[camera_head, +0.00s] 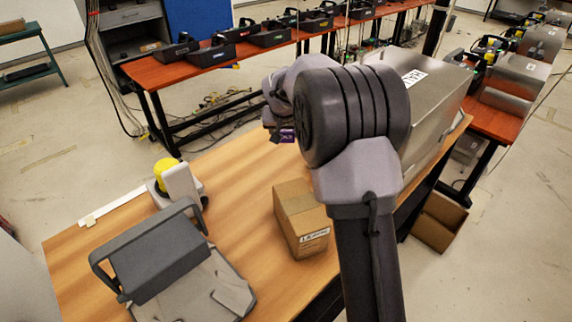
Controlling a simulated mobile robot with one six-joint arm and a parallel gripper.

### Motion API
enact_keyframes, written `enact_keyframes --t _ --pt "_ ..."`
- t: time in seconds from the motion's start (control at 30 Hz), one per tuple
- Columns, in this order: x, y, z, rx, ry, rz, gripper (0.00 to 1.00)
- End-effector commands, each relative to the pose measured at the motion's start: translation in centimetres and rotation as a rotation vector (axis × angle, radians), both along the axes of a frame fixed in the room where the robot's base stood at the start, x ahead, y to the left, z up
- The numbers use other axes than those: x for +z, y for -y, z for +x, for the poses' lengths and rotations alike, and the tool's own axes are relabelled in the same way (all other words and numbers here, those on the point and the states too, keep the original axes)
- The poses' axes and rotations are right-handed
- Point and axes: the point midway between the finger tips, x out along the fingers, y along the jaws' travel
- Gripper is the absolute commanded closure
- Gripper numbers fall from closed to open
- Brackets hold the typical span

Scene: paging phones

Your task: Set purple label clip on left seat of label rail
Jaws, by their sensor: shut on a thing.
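My gripper (277,127) is over the far part of the wooden table, mostly hidden behind my own arm. It is shut on the purple label clip (287,135), of which only a small purple patch shows. A thin white strip, which looks like the label rail (122,202), lies along the table's left edge. A small cream piece sits near its front-left end. The rail's seats are too small to make out. The clip is well to the right of the rail and apart from it.
A white device with a yellow top (164,172) stands by the rail's right end. A grey handled unit (160,265) is at front left, a cardboard box (302,218) in the middle, and a large metal case (430,100) at right. Bare table (235,175) lies between.

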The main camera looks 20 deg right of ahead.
Motion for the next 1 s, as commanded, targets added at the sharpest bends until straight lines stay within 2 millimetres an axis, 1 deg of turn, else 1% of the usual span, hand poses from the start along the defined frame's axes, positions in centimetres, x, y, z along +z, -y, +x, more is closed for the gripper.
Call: enact_keyframes --t 0.03,0.07,0.1,0.27,0.43,0.5,0.7,0.83,0.87,0.9,0.97,1.0 --pt "-1.9 0.0 -0.1 0.0 -0.003 0.001 0.84" --pt "-2.6 0.0 0.0 0.001 -0.002 0.0 0.84" --pt "-3.2 0.0 0.0 0.0 -0.001 0.0 0.84" --pt "-4.9 0.0 0.0 0.001 0.0 0.0 0.84" --pt "-8.8 0.0 0.0 0.0 -0.002 0.001 0.84" --pt "-9.8 0.0 0.0 0.0 -0.001 0.0 0.84" --pt "-9.6 0.0 0.0 0.0 0.001 0.0 0.84" --pt "-10.0 0.0 0.0 0.0 0.001 0.0 0.84" --pt "-10.0 0.0 0.0 0.0 0.001 0.0 0.44" --pt "-9.9 0.0 0.0 0.0 0.001 0.0 0.36" --pt "-9.8 0.0 0.0 0.0 0.001 0.0 0.24" --pt "-9.8 0.0 0.0 0.0 0.001 0.0 0.24"
